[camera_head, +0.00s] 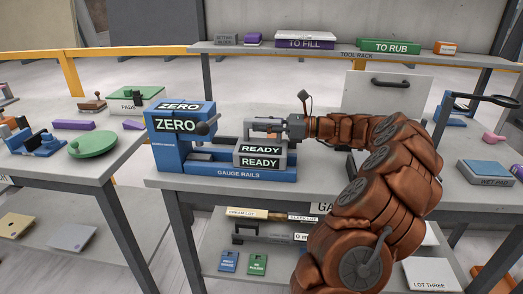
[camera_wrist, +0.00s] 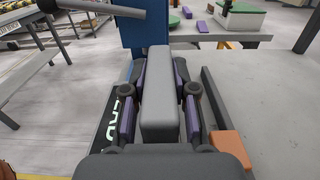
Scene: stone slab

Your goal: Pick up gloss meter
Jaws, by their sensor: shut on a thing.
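A smooth grey block, which I take to be the gloss meter (camera_wrist: 160,95), lies lengthwise between my fingers in the wrist view. No label naming it can be read. My gripper (camera_wrist: 160,112) is shut on it, with purple-padded fingers along both sides. In the head view my gripper (camera_head: 268,127) reaches in from the right, low over the blue gauge rails (camera_head: 238,172), just behind the grey part marked READY (camera_head: 262,158). The held block is hard to make out there. I cannot tell whether it still touches the rails.
A blue block marked ZERO (camera_head: 178,130) with a dark lever stands left of my gripper. A tool rack (camera_head: 350,54) runs behind. A grey panel with a handle (camera_head: 385,93) stands behind my arm. A blue-topped wet pad (camera_head: 487,172) lies right. An orange block (camera_wrist: 228,143) sits nearby.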

